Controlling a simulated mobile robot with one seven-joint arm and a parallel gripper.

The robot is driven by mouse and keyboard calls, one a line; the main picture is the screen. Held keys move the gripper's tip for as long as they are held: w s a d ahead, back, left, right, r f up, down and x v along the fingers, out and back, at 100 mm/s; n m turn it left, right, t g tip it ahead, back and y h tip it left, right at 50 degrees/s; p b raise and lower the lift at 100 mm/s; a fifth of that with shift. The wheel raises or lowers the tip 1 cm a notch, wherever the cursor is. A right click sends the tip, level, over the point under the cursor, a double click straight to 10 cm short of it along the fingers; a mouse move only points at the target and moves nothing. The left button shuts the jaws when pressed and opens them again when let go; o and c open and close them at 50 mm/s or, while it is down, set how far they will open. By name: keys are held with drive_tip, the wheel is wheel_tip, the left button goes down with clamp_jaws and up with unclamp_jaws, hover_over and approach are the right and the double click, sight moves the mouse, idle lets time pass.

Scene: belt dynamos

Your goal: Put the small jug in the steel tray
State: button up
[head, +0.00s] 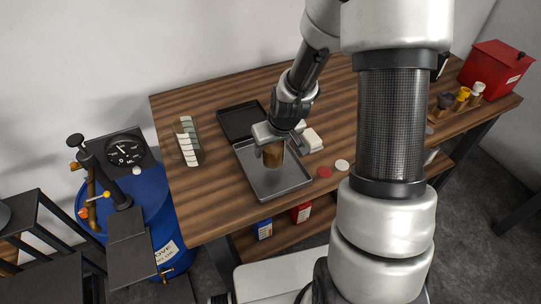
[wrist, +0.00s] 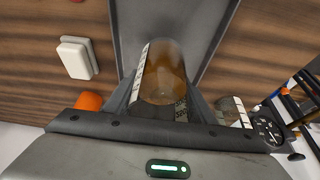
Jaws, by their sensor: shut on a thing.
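The small jug (head: 274,156) is brown and is held between the fingers of my gripper (head: 271,150). In the wrist view the amber, see-through jug (wrist: 163,75) sits between the two fingers (wrist: 160,98). The steel tray (head: 281,188) is a grey, shallow rectangle near the table's front edge. In the head view my gripper and the jug are over the tray's back part. The grey tray also shows behind the jug in the wrist view (wrist: 207,30). I cannot tell whether the jug's base touches the tray floor.
A black tray (head: 240,121) lies behind the steel tray on the wooden table (head: 215,196). A white block (head: 313,140), a red disc (head: 324,172) and a white disc (head: 342,165) lie to its right. A swatch strip (head: 187,145) lies left. A red box (head: 494,70) stands far right.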

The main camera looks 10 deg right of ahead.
sight(278, 145)
drive_tip(key=shift+f, duration=1.9)
drive_tip(key=shift+f, duration=0.2)
drive_tip(key=o, duration=1.5)
drive_tip(key=shift+r, duration=0.1)
drive_tip(key=shift+r, duration=0.2)
drive_tip(key=p+v, duration=0.1)
drive_tip(key=v, duration=1.1)
drive_tip(key=shift+w, duration=0.1)
